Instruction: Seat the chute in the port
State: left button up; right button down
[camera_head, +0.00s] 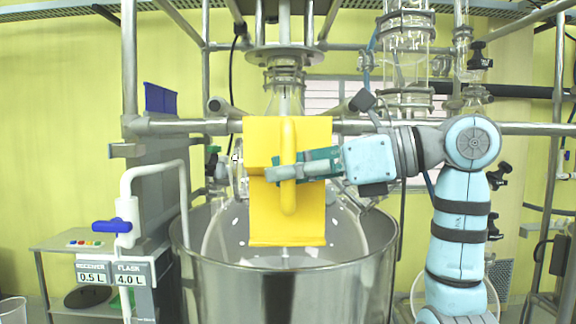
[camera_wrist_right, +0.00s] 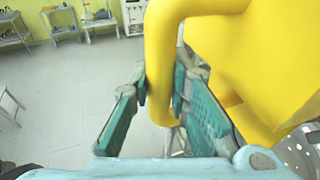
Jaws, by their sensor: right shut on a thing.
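The yellow chute (camera_head: 262,222) is upright in front of the glass reactor, in the middle of the head view. Its curved handle (camera_head: 288,204) faces me. My right gripper (camera_head: 283,171) comes in from the right and is shut on this handle. In the right wrist view the fingers (camera_wrist_right: 165,88) are on both sides of the yellow handle (camera_wrist_right: 159,60), and the chute's body (camera_wrist_right: 265,60) fills the right side. The chute covers much of the reactor behind it. I cannot make out the port or tell whether the chute touches it. My left gripper is not in view.
A large steel vessel (camera_head: 290,295) stands below the chute, with glass inside it. A steel rail (camera_head: 190,126) crosses behind the chute.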

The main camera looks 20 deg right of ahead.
jog(key=shift+w+d+f, duration=0.2)
jog(key=shift+w+f, duration=0.4)
jog(key=shift+w, duration=0.1)
jog(key=shift+w+d+f, duration=0.15)
jog(key=shift+w+f, duration=0.45)
jog(key=shift+w, duration=0.1)
jog(key=c, duration=1.6)
grip_release()
jog(key=shift+c, duration=0.2)
jog(key=shift+d, duration=0.1)
jog(key=v, duration=0.9)
jog(key=shift+s+d+f+p, duration=0.2)
jog(key=shift+d+f+p, duration=0.15)
jog(key=shift+o, duration=0.4)
